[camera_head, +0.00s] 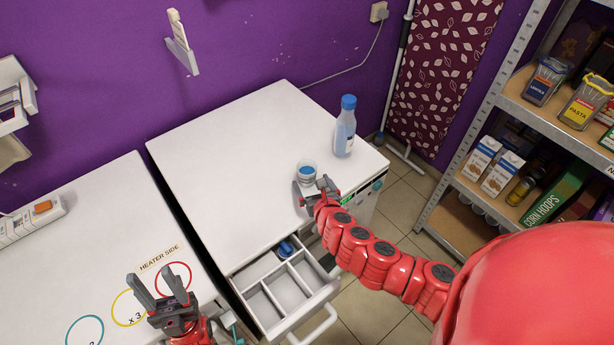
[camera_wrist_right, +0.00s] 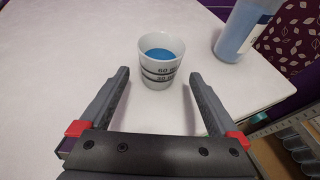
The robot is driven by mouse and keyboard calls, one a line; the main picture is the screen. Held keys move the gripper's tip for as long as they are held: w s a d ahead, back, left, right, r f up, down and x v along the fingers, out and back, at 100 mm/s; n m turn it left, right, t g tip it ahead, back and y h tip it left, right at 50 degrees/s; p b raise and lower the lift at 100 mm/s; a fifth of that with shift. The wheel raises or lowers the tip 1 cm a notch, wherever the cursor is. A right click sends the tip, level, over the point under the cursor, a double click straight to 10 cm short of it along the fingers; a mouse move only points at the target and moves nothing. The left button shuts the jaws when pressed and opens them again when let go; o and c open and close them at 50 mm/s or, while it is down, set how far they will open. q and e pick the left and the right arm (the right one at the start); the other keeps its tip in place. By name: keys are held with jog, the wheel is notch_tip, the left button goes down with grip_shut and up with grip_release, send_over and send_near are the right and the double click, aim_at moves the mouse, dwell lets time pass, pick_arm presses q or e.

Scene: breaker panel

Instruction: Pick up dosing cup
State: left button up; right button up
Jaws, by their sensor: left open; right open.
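The dosing cup (camera_head: 307,171) is a small clear-white cup with dark measuring marks and blue liquid inside. It stands upright on the white cabinet top near its front right corner. In the right wrist view the cup (camera_wrist_right: 161,60) is just beyond the fingertips, centred between them. My right gripper (camera_head: 317,195) is open and empty close to the cup; it also shows in the right wrist view (camera_wrist_right: 158,88). My left gripper (camera_head: 160,286) is open and empty at lower left, over the table with coloured rings.
A bottle with a blue cap (camera_head: 344,127) stands behind and right of the cup; it shows in the wrist view (camera_wrist_right: 243,28). A divided drawer (camera_head: 290,300) is open below, with a blue item (camera_head: 286,248) inside. Shelves (camera_head: 480,190) stand at right. The cabinet top's left is clear.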

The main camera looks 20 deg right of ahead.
aim_at(310, 179)
jog(key=shift+w, duration=0.5)
jog(key=p+x, duration=0.1)
jog(key=x, duration=0.3)
jog(key=shift+r, duration=0.1)
jog(key=shift+w+f, duration=0.15)
jog(key=shift+f, duration=0.1)
jog(key=c, duration=1.5)
jog(key=shift+r, duration=0.1)
grip_shut()
jog(key=shift+r, duration=0.15)
